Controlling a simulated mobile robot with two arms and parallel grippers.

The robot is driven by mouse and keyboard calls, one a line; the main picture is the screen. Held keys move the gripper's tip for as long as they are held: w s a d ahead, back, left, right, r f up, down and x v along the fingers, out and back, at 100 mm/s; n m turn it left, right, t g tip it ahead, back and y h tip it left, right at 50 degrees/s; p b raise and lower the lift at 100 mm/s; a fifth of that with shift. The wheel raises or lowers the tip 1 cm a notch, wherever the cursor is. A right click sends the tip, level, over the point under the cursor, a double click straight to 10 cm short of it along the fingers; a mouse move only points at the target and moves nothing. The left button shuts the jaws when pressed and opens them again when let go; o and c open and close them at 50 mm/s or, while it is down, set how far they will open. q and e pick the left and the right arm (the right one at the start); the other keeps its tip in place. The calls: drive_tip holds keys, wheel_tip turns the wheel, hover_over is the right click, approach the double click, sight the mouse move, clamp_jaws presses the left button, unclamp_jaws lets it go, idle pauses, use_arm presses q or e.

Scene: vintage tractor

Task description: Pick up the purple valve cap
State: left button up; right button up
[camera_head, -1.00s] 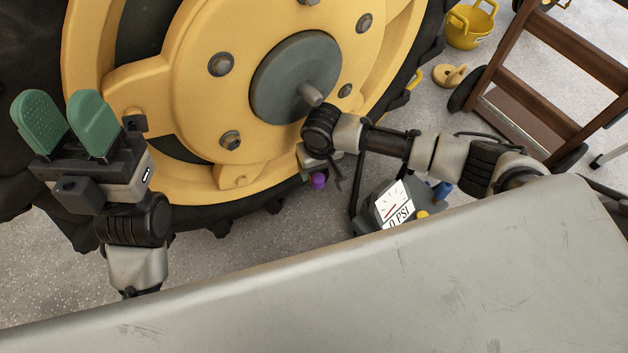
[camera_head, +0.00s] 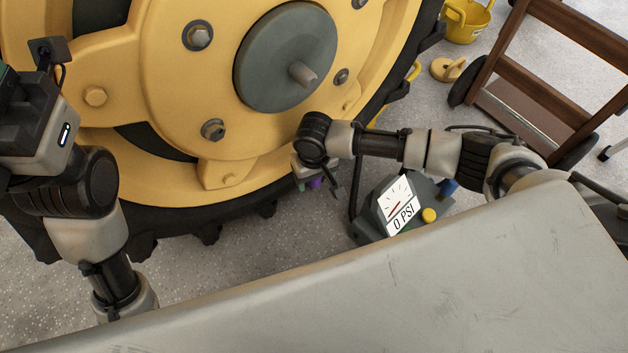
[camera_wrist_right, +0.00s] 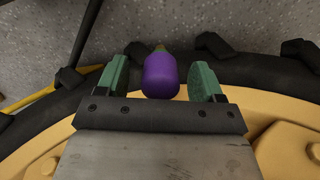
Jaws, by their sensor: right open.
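The purple valve cap (camera_wrist_right: 161,76) sits between the two green fingers of my right gripper (camera_wrist_right: 160,80) in the right wrist view. The fingers are open, with a gap on each side of the cap. The cap is on a short brassy stem that shows just past it, by the wheel's rim.
The big yellow tractor wheel (camera_head: 165,75) with its dark tyre fills the upper left. A gauge box (camera_head: 398,208) reading 0 PSI stands on the floor below my right arm. A brown wooden cart (camera_head: 545,75) and a yellow bucket (camera_head: 465,22) are at the upper right.

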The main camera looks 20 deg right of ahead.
drive_tip(key=shift+c, duration=0.2)
drive_tip(key=c, duration=1)
drive_tip(key=shift+r, duration=0.1)
